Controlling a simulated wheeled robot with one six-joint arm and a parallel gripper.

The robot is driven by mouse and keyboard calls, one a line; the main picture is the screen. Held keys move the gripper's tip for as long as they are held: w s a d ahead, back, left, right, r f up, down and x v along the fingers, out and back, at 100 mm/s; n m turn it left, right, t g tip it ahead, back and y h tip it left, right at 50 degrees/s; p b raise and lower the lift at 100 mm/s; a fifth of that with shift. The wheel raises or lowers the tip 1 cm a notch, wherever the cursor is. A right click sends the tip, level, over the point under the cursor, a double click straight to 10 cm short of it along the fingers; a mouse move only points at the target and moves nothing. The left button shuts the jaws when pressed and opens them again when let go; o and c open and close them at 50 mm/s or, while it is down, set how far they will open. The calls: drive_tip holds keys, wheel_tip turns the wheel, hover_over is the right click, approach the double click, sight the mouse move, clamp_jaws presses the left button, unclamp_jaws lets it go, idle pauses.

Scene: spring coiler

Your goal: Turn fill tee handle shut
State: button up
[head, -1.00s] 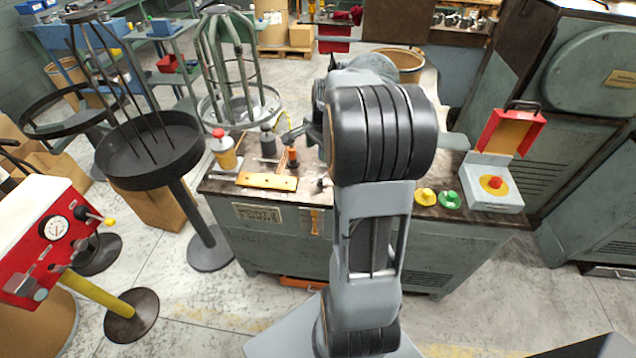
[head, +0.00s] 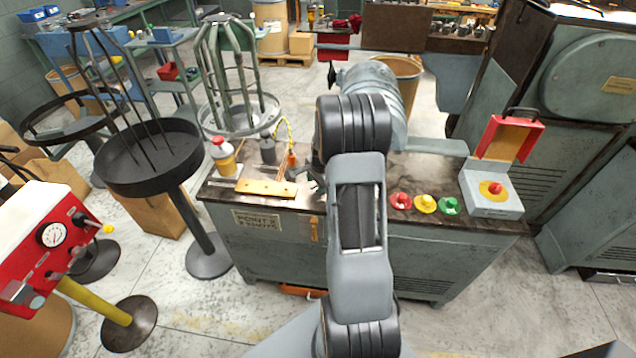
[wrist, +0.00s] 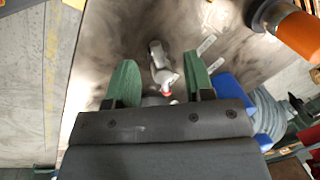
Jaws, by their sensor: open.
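A small pale grey fitting with a red tip (wrist: 161,66), which looks like the fill tee and its handle, stands on the dark bench top in the wrist view. My gripper (wrist: 160,60) is open, with one green finger on each side of the fitting. No contact between fingers and fitting shows. The fitting's lower end, near the gripper body, is partly hidden. In the head view my arm covers much of the bench middle, and the small grey shapes beside it are too unclear to tell gripper from fitting.
An orange-handled tool (head: 292,160) with a yellow coiled cord stands close by. Red (head: 401,201), yellow (head: 425,204) and green (head: 449,206) buttons sit to the right.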

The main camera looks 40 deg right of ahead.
drive_tip(key=shift+w+f, duration=0.1)
drive_tip(key=shift+f, duration=0.2)
drive_tip(key=c, duration=0.8)
drive_tip(key=shift+c, duration=0.2)
